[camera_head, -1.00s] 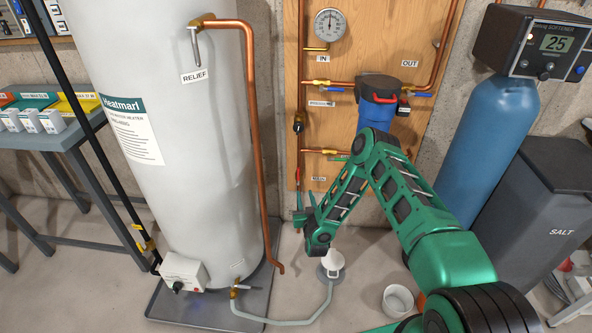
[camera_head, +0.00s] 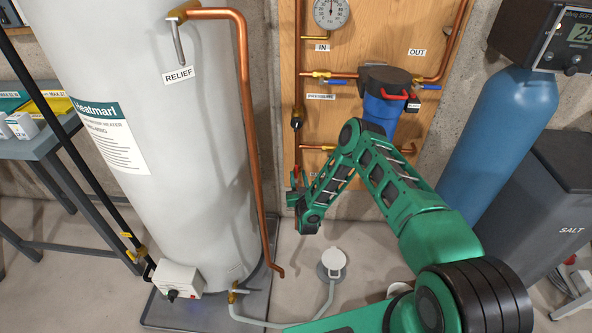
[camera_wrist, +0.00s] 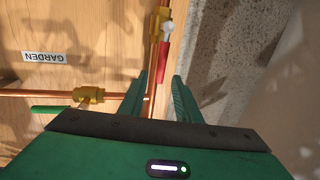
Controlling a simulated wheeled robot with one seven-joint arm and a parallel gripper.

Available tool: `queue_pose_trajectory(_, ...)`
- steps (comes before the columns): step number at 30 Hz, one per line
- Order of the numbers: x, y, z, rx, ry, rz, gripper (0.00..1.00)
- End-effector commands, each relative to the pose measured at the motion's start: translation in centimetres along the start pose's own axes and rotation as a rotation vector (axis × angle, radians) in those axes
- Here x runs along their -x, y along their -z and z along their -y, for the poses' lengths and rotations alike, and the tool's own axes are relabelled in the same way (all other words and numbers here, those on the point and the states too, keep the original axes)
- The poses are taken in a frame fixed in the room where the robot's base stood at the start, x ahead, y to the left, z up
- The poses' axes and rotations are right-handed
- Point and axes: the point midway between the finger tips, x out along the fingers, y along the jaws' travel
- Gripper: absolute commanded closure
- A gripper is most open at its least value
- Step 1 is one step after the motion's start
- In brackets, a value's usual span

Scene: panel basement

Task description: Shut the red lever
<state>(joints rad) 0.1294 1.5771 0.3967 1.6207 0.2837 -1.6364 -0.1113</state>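In the wrist view, a red lever (camera_wrist: 163,62) sits on a brass valve (camera_wrist: 161,22) on a copper pipe. It lies roughly along the pipe. My gripper (camera_wrist: 159,82) is open, its two green fingers apart on either side of the pipe, with the lever's free end between or just beyond the tips. I cannot tell whether they touch it. In the head view, my gripper (camera_head: 300,184) is low at the wooden board's left edge, and my arm hides much of that area.
In the wrist view, a green lever (camera_wrist: 52,109) on another brass valve (camera_wrist: 88,95) and a GARDEN label (camera_wrist: 44,57) are to the left. A grey heater tank (camera_head: 165,110) with a copper relief pipe (camera_head: 250,130) stands left of my gripper. A floor drain (camera_head: 332,263) lies below.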

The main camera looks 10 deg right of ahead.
Motion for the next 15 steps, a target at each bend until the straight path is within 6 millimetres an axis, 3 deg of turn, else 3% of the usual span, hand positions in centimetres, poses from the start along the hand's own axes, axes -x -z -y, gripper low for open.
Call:
queue_pose_trajectory(6, -3.5, 0.1, 0.0, 0.001, 0.0, -0.002, 0.7)
queue_pose_trajectory(15, -5.5, 0.0, 0.2, 0.001, 0.002, 0.0, 0.7)
